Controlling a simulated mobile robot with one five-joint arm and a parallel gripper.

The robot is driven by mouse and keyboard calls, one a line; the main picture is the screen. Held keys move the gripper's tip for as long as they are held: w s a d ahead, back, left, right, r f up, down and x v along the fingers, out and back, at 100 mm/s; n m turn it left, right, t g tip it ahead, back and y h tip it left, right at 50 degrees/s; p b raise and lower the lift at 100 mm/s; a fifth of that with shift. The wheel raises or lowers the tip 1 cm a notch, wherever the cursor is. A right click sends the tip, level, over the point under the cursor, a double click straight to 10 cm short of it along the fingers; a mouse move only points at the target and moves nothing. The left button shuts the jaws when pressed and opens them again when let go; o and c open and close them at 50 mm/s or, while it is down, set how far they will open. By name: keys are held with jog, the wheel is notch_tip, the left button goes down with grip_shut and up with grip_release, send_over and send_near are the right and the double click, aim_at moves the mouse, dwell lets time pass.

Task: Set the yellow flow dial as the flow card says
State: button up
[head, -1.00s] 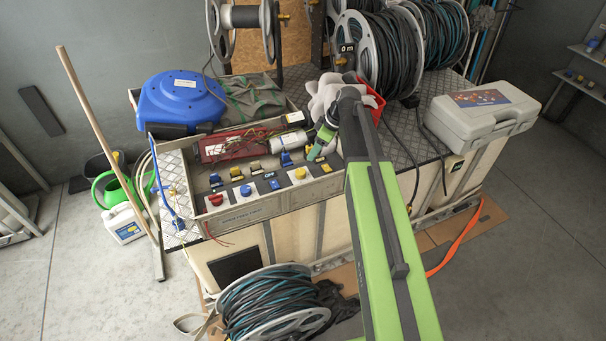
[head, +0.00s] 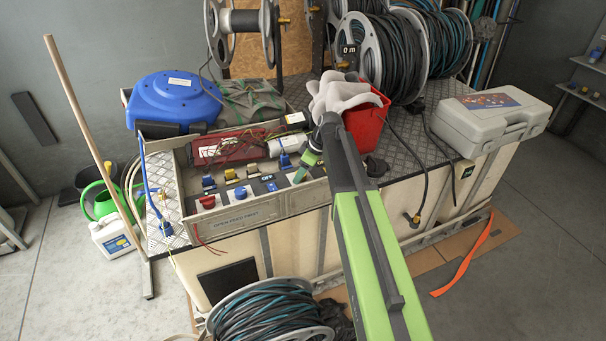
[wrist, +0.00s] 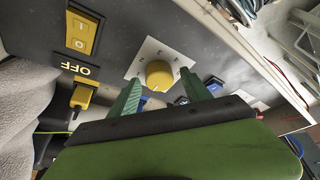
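My gripper (wrist: 161,79) is open, with one green finger on each side of the dial. I cannot tell whether the fingers touch it. In the head view my gripper (head: 304,168) is at the right end of the control panel and hides the dial. I cannot make out a flow card in either view.
A yellow rocker switch (wrist: 82,35) and a yellow "OFF" lever (wrist: 80,95) sit beside the dial. The panel also has a red knob (head: 208,202) and a blue knob (head: 243,192). A red bucket (head: 368,125) with a pale glove (head: 338,93) stands right behind my gripper.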

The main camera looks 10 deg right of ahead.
grip_shut()
dwell(0.3)
